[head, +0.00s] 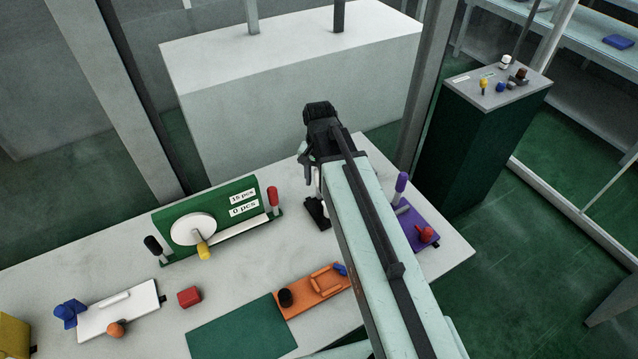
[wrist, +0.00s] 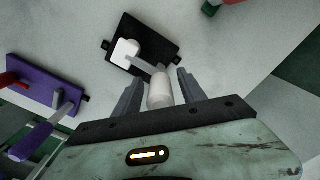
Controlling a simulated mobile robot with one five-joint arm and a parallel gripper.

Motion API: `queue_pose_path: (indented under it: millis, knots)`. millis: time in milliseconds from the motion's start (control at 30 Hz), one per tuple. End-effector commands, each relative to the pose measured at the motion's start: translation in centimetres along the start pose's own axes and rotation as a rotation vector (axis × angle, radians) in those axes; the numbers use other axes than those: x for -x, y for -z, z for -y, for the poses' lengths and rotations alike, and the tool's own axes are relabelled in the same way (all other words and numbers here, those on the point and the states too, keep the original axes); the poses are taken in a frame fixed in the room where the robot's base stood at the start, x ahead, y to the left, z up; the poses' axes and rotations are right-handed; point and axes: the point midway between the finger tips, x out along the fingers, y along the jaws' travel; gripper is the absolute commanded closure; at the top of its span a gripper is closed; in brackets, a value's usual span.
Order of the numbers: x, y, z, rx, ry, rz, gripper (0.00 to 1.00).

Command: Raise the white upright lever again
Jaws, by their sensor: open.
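The white lever shows in the wrist view, its white handle (wrist: 160,92) on a grey metal shaft that comes from a white block on a black base plate (wrist: 160,38). In the head view my arm partly covers it; a bit of white and the black base plate (head: 317,213) show beside the arm. My gripper (wrist: 158,78) is open, with one finger on each side of the white handle. Small gaps seem to show beside the handle, and I cannot tell if a finger touches it.
Close by is a purple panel (head: 418,232) with a purple-handled lever (head: 401,185) and red knob. A green box (head: 205,215) with a dial and red and black handles stands to the left. An orange panel (head: 312,290) lies nearer. A large grey block (head: 290,95) stands behind the table.

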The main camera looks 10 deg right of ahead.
Motion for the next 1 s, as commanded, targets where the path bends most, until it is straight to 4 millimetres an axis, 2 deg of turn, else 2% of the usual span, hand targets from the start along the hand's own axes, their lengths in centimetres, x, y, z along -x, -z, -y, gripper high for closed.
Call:
queue_pose_path:
  millis: [33,200,1000]
  knots:
    - [0.07,0.0,0.0,0.0,0.0,0.0,0.52]
    - [0.07,0.0,0.0,0.0,0.0,0.0,0.99]
    - [0.06,-0.01,-0.02,0.0,-0.001,0.0,1.0]
